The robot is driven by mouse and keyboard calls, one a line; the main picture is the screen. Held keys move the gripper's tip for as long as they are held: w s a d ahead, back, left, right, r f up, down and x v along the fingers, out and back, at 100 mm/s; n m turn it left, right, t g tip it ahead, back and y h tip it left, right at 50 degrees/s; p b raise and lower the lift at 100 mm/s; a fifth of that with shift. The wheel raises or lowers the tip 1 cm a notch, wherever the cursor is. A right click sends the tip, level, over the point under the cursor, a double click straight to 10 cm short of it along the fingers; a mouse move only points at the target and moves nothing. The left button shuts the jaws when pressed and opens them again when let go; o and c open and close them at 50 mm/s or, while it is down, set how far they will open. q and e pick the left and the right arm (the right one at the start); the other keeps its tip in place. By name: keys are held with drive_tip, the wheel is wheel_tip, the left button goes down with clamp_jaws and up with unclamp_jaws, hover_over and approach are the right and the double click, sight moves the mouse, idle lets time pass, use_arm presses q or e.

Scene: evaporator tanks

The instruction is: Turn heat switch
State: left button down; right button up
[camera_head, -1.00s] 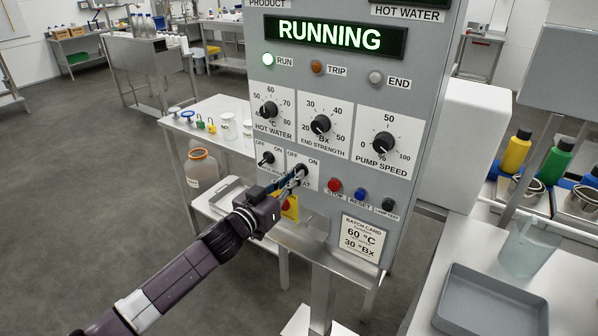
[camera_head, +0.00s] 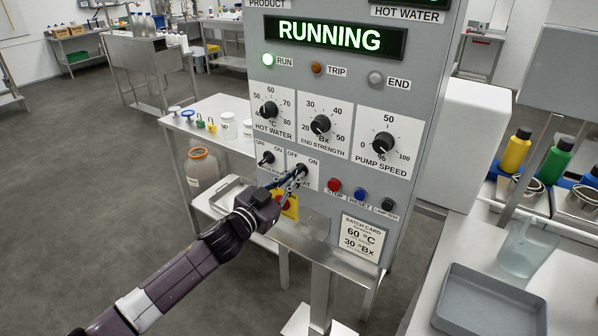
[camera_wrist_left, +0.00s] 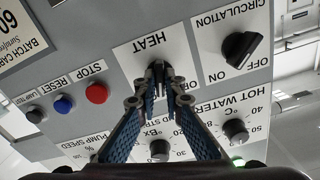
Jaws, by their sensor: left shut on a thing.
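The heat switch (camera_wrist_left: 157,70) is a black knob on a white plate marked HEAT, OFF and ON. My left gripper (camera_head: 299,173) is at this switch in the head view, its fingers largely covering it. In the left wrist view my left gripper (camera_wrist_left: 159,80) has its two fingertips closed around the knob. The knob's exact angle is hard to tell behind the fingers. The control panel (camera_head: 262,211) carries the switch, and its display (camera_head: 330,37) reads RUNNING with the green RUN lamp (camera_head: 268,60) lit. My right gripper is not in view.
The circulation switch (camera_head: 265,159) is just left of the heat switch. The yellow-backed red button (camera_head: 288,206) sits close below my fingers. The red STOP (camera_head: 334,185) and blue RESET (camera_head: 361,195) buttons are to the right. A steel ledge runs under the panel.

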use_arm(q)
drive_tip(key=shift+f, duration=0.1)
drive_tip(key=shift+m, duration=2.1)
drive_tip(key=shift+m, duration=0.7)
drive_tip(key=c, duration=2)
unclamp_jaws()
drive_tip(key=shift+o, duration=0.2)
